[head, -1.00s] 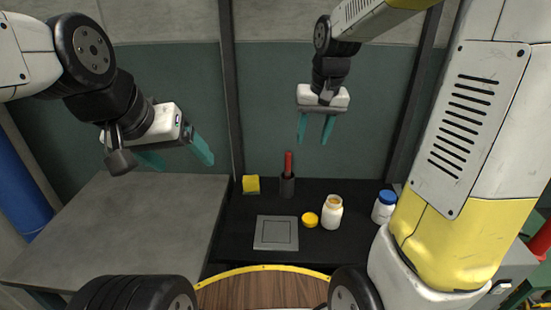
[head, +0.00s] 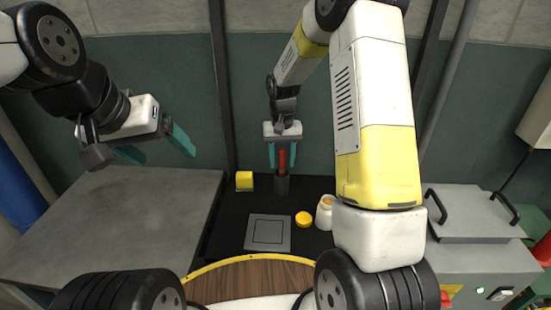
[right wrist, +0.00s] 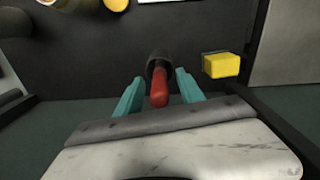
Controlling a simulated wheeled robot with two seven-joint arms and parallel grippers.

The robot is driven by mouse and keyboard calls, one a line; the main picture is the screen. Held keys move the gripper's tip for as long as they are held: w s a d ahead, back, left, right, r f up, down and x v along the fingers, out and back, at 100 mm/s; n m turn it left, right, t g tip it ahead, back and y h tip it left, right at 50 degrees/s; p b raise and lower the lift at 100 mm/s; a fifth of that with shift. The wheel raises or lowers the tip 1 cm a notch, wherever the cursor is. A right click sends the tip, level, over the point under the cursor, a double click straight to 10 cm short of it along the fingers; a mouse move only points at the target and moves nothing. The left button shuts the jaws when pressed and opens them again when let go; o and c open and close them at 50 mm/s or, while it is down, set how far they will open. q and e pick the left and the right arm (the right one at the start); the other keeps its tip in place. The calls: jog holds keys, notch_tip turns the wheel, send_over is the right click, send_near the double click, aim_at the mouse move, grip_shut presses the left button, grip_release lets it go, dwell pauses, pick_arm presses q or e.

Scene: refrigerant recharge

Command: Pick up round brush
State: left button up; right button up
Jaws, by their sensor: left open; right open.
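The round brush has a red handle (head: 282,160) that stands upright in a dark cylindrical holder (head: 282,185) on the black table. Its lower part is hidden in the holder. My right gripper (head: 282,166) is open and points down, with its teal fingers on either side of the red handle. In the right wrist view the red handle (right wrist: 159,88) lies between the two open fingers (right wrist: 158,95), with a visible gap on each side. My left gripper (head: 155,147) is open and empty above the grey table at the left.
A yellow sponge-like block (head: 244,180) stands just left of the holder. A grey square plate (head: 268,233), a yellow lid (head: 303,219) and an open white jar (head: 325,212) are nearer. A grey table (head: 120,225) at left is bare.

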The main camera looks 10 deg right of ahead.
aim_at(282, 171)
jog(key=shift+f, duration=1.25)
grip_shut()
jog(key=shift+r, duration=0.1)
